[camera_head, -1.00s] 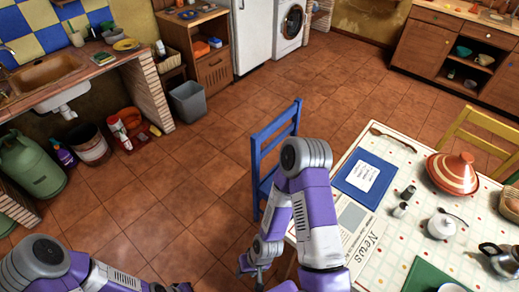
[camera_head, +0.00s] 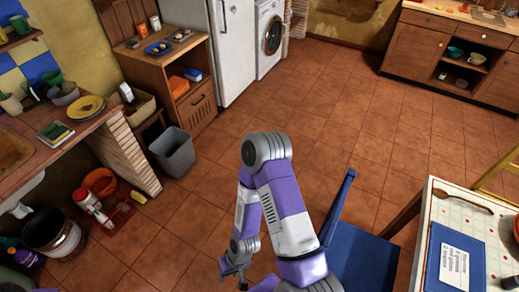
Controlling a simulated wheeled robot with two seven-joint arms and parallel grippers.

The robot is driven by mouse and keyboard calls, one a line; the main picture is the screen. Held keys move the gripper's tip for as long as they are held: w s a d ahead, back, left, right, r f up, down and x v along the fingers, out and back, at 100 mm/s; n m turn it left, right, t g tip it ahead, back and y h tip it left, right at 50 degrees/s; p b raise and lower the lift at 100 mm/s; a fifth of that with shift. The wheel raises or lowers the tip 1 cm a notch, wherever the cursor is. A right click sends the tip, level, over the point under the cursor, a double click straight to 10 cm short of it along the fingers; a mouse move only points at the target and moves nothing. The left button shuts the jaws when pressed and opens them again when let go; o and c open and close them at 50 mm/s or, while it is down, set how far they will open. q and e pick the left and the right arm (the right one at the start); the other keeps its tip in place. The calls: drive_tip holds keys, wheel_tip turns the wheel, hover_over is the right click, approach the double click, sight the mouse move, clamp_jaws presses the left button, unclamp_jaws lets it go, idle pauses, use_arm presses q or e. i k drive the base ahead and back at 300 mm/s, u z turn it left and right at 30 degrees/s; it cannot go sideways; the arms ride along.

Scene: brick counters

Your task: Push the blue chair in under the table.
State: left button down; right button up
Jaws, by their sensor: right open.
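The blue chair (camera_head: 372,256) stands on the tiled floor just left of the table. Its backrest shows edge-on at the side away from the table, and its seat faces the table. The table (camera_head: 462,196) has a white patterned top and is cut off by the right edge of the view. My left gripper is out of view.
A wooden spoon (camera_head: 462,200) and a blue folder (camera_head: 461,262) lie on the table. A grey bin (camera_head: 174,152), a bucket (camera_head: 55,235) and red bottles and tubs stand along the left counter. The floor beyond the chair is clear.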

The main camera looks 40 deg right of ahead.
sight(362, 261)
drive_tip(key=i, duration=2.15)
drive_tip(key=z, duration=5.05)
drive_tip(key=i, duration=0.5)
drive_tip(key=z, duration=0.05)
